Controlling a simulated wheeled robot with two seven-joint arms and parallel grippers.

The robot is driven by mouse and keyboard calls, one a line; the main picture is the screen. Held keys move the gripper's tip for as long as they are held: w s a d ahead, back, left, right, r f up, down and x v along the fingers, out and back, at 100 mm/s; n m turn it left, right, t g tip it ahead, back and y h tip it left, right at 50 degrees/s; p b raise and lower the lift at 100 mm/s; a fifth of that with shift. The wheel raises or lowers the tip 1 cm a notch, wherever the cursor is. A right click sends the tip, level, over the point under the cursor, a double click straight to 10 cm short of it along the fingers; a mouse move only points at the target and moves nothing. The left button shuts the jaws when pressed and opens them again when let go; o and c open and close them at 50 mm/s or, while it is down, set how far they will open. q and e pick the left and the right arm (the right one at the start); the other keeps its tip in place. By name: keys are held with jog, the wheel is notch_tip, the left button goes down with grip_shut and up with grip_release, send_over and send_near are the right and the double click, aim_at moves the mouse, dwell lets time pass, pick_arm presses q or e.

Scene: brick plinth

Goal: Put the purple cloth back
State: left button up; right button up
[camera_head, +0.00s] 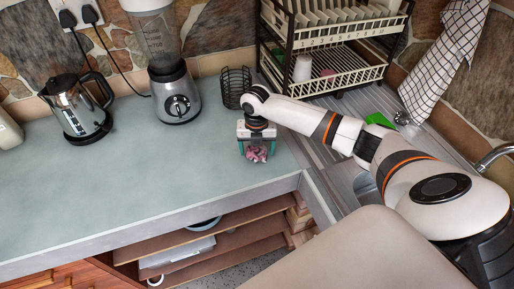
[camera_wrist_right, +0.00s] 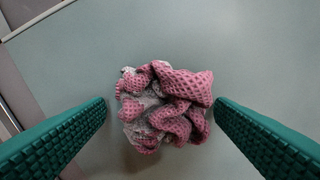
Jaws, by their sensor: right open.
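The purple cloth (camera_head: 257,155) lies crumpled on the pale green countertop (camera_head: 120,180), near its right end. In the right wrist view the cloth (camera_wrist_right: 165,105) looks pink-purple with grey patches and sits between the two green fingers. My right gripper (camera_head: 256,150) points down over the cloth, its fingers open on either side; they do not appear shut on it. In the right wrist view the right gripper (camera_wrist_right: 160,115) shows a finger at each side of the cloth. My left gripper is not in view.
A black wire basket (camera_head: 236,87) stands just behind the gripper. A blender (camera_head: 175,90) and a kettle (camera_head: 77,108) stand to the left. A dish rack (camera_head: 335,60) with plates is at the back right, above the metal drainer. The counter's front left is clear.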

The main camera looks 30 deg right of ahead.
aim_at(257, 149)
notch_tip(257, 149, up, 12)
jog(key=b, duration=0.2)
jog(key=shift+f, duration=0.1)
